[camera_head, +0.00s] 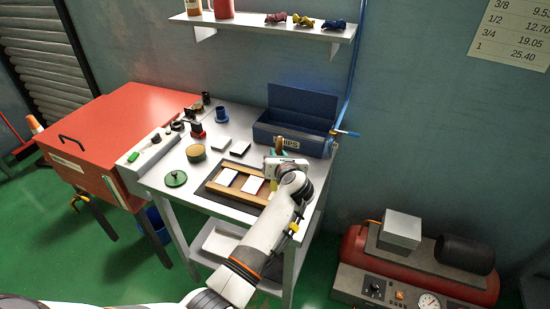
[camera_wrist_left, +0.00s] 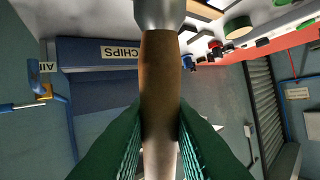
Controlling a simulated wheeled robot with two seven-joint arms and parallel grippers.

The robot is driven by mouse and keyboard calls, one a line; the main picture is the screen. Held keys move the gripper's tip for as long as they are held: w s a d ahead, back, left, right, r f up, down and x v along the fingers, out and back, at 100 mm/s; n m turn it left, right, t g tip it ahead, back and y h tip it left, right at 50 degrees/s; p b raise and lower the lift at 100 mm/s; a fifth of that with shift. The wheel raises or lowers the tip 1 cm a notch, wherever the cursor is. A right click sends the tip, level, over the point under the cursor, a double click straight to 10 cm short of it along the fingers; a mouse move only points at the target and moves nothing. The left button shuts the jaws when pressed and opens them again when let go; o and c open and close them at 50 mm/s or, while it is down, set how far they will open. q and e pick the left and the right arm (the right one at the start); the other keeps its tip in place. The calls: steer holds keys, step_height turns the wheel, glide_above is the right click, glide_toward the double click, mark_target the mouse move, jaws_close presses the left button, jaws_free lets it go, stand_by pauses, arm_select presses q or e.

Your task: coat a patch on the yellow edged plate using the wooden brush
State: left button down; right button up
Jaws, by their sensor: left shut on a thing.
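My left gripper (camera_head: 277,166) is above the right part of the wooden tray (camera_head: 237,194) on the cart. In the left wrist view its green-padded fingers (camera_wrist_left: 158,135) are shut on the brush's brown wooden handle (camera_wrist_left: 160,75), below a metal ferrule (camera_wrist_left: 160,14). The bristles are out of that view. In the head view the gripper mostly hides the brush. White plates (camera_head: 229,178) and (camera_head: 255,184) lie in the tray. A small yellow bit shows just under the gripper; I cannot tell whether it is the yellow edged plate. My right gripper is not in view.
A blue CHIPS box (camera_head: 290,137) stands open behind the gripper. A round tin (camera_head: 195,153) and a green lid (camera_head: 176,178) are left of the tray. Two blocks (camera_head: 221,144) lie behind it. A red cabinet (camera_head: 105,120) adjoins the cart.

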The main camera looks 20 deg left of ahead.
arm_select(q)
steer(key=shift+r+p, duration=0.4)
steer(key=shift+r, duration=0.5)
steer(key=shift+a+r, duration=0.1)
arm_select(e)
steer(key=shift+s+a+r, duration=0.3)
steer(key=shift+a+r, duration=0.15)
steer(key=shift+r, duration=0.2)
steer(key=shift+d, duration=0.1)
